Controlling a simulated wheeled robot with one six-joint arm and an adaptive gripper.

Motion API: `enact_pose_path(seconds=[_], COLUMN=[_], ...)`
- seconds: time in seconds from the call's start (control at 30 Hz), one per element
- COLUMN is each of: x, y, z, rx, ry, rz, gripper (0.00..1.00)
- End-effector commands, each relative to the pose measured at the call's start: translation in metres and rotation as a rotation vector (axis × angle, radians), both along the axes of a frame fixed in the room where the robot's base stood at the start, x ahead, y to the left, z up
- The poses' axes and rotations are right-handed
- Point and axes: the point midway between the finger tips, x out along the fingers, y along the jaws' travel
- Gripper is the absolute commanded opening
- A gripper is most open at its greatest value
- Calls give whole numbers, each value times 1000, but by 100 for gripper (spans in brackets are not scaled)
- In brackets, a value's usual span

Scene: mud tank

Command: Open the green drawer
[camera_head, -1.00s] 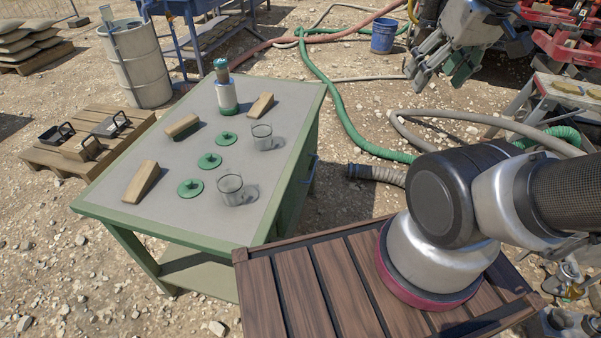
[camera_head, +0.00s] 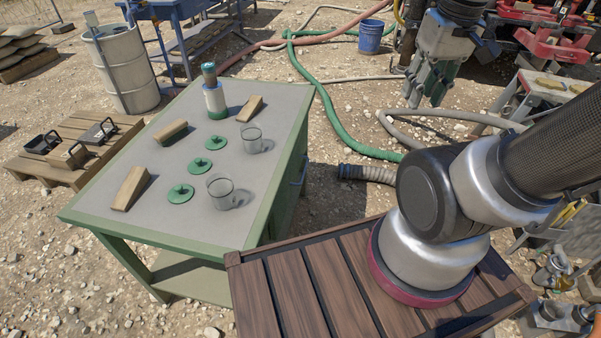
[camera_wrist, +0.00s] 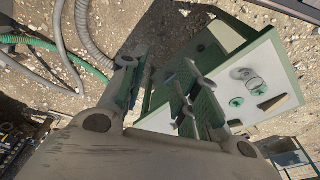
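The green worktable (camera_head: 130,221) has a grey top, and the green drawer front is on its right side, seen at a steep slant. A blue-grey handle (camera_head: 304,172) shows on that side. The drawer looks shut. My gripper (camera_head: 427,98) hangs up and to the right of the table, fingers pointing down, apart from the handle. In the wrist view my gripper (camera_wrist: 160,75) has its two fingers spread with nothing between them. The table's green side (camera_wrist: 172,48) shows beyond and between the fingers, partly hidden by the right finger.
Glasses (camera_head: 220,188), green discs (camera_head: 181,193), wooden wedges (camera_head: 130,188) and a bottle (camera_head: 213,98) stand on the tabletop. A green hose (camera_head: 335,115) and a grey hose (camera_head: 368,173) lie on the gravel to the right.

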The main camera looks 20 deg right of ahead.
Motion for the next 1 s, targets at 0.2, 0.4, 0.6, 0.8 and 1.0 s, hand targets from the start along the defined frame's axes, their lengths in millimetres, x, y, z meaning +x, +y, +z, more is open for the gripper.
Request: enact_pose_path(seconds=[0.2, 0.4, 0.6, 0.8, 1.0], x=[28, 54, 77, 98, 122], y=[-15, -14, -4, 15, 41], z=[-56, -117, -190, -274, -364], rx=[94, 253, 463, 716, 995], ry=[266, 464, 621, 708, 682], rz=[-136, -267, -368, -452, -523], gripper=[31, 31, 31, 31, 31])
